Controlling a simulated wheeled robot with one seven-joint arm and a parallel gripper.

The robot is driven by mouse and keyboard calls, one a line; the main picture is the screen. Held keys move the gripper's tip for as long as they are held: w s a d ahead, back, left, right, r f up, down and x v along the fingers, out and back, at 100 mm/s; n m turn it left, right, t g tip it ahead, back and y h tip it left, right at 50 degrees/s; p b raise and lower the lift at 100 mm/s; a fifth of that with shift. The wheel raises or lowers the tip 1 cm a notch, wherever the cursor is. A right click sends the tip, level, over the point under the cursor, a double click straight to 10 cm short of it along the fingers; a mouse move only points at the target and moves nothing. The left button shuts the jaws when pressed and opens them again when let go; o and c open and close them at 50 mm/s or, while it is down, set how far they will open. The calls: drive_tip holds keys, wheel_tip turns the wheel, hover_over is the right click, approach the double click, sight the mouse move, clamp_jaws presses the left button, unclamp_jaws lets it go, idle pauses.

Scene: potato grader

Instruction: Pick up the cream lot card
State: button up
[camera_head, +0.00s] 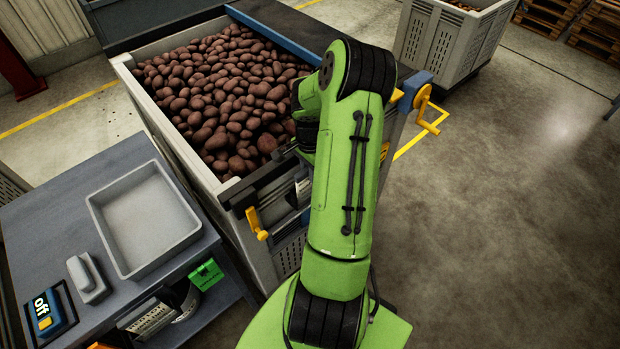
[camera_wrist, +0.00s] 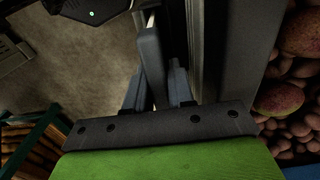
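I cannot make out the cream lot card for certain in either view. A small pale patch (camera_head: 303,189) shows at the front of the potato crate (camera_head: 190,160), just left of my green arm, and the arm covers most of that spot. My arm stands upright in the middle of the head view and hides my gripper there. In the wrist view, dark grey bars and plates fill the middle, with a green surface at the bottom. I cannot tell fingertips from other parts, nor whether anything is held.
Potatoes (camera_head: 225,90) fill the crate. Yellow handles (camera_head: 257,224) stick out from the crate front. Another crate (camera_head: 450,40) stands behind; floor at right is clear.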

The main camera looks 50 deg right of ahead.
clamp_jaws()
wheel_tip(320, 180, up, 10)
drive_tip(key=shift+r+p, duration=0.1)
drive_tip(key=shift+p, duration=0.55)
